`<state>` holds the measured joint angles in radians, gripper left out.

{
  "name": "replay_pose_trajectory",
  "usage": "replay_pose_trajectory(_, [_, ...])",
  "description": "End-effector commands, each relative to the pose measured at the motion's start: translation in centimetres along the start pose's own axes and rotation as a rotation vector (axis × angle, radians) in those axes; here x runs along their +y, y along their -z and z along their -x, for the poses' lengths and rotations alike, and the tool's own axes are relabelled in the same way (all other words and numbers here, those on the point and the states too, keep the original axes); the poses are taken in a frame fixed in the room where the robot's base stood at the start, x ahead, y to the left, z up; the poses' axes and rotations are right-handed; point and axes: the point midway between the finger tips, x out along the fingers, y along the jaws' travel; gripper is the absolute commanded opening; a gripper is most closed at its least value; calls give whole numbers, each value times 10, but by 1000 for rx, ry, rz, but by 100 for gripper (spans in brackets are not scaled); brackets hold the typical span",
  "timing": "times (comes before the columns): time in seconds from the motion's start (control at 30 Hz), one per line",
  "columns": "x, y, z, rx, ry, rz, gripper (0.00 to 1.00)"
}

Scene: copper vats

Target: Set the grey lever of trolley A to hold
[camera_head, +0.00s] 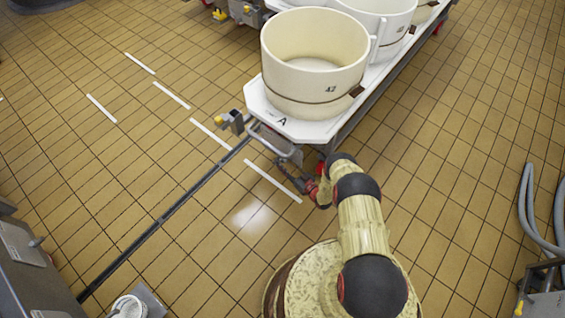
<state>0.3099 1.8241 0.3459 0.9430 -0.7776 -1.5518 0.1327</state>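Trolley A (258,97) is a white platform with cut corners and the letter A on its near end. It carries a cream vat marked 42 (335,92). A grey metal frame (271,141) hangs at the trolley's near end. I cannot make out which grey part there is the lever, or its setting. My gripper (285,170) is dark and small, close by the underside of this near end, just below the grey frame. My arm reaches up to it from the bottom of the picture. Its fingers blur into the metalwork, so I cannot tell open from shut or touching from apart.
A grey block with a yellow part (228,121) sits left of the trolley's end. More cream vats (382,25) stand behind. A dark floor channel (165,218) runs to the lower left. Grey hoses (535,210) hang at right. The tiled floor on both sides is mostly clear.

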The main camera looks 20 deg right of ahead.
Motion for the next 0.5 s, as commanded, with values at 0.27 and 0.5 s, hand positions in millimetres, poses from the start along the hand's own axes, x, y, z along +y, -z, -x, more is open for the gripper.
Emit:
replay_pose_trajectory(0.27, [0,0,-21,-1,-1,1,34])
replay_pose_trajectory(0.5, [0,0,-21,-1,-1,0,34])
